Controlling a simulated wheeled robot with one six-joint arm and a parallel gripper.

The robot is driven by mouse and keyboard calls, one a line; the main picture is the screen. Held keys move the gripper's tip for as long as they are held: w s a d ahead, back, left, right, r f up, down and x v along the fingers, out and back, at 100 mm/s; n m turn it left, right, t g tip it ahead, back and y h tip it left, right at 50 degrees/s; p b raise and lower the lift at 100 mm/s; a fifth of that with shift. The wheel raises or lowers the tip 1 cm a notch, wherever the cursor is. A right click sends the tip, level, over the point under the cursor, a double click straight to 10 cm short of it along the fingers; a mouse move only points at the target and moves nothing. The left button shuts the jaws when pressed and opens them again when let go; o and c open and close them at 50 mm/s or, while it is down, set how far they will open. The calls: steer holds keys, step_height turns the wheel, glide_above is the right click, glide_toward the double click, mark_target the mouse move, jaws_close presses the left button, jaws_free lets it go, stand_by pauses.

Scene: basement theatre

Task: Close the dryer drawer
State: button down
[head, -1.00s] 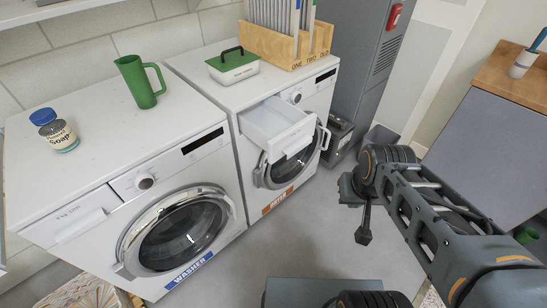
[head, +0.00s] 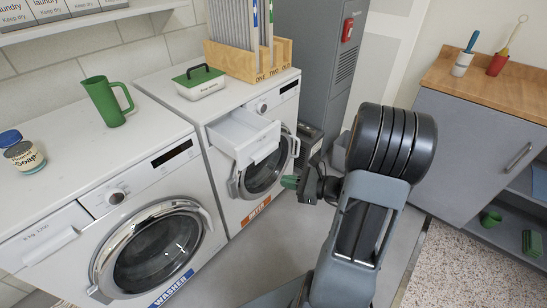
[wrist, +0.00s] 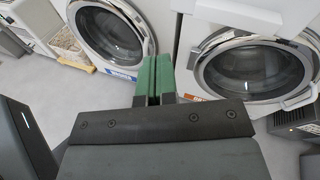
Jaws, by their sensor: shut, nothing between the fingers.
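The dryer (head: 226,190) stands to the right of the washer. Its white drawer (head: 246,135) at the upper left of its front is pulled out and sticks forward above the round door. The drawer front also shows in the wrist view (wrist: 240,15). My gripper (head: 290,182) is in front of the dryer, below and a little right of the drawer, and apart from it. Its green fingers (wrist: 153,80) are shut together with nothing between them. In the wrist view they point toward the gap between washer and dryer.
The washer (head: 150,205) has a green jug (head: 103,102) and a soap jar (head: 22,152) on top. A green-lidded box (head: 199,82) and wooden rack (head: 250,65) stand on the dryer. A grey cabinet (head: 316,60) stands right of it. The floor in front is clear.

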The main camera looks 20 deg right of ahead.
steer(key=d+f+m+t+h, duration=0.1)
steer(key=d+m+t+h, duration=0.25)
steer(key=d+m, duration=0.3)
steer(key=t+b, duration=0.1)
glide_toward(269, 153)
steer(key=shift+n, duration=0.25)
steer(key=x, duration=0.7)
steer(key=shift+w+a, duration=0.2)
steer(key=shift+w, duration=0.05)
